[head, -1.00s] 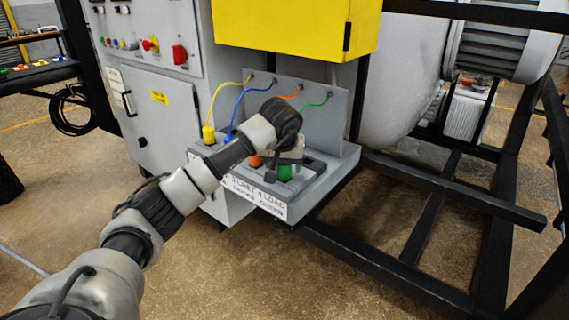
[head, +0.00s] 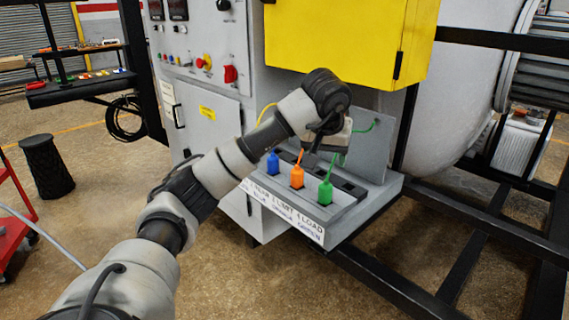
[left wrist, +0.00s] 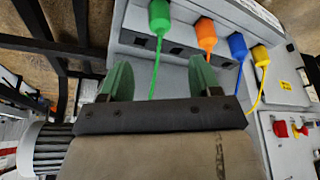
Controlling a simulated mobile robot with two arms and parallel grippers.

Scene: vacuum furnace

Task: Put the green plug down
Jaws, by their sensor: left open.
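The green plug (head: 326,193) stands on the front part of the grey sloped panel (head: 345,215), at the right end of the plug row, with its green cable running back to the upright plate. It also shows at the top of the left wrist view (left wrist: 159,15). My left gripper (head: 325,147) is above and behind the plug in the head view, partly hidden by its own wrist. In the left wrist view its two green fingers (left wrist: 160,80) are wide apart and empty. The green cable passes between them; the plug is clear of them.
The orange plug (head: 297,176) and blue plug (head: 272,163) stand left of the green one; the yellow plug (left wrist: 261,57) shows in the left wrist view. A yellow box (head: 335,40) hangs above the panel. A black frame (head: 440,235) lies to the right.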

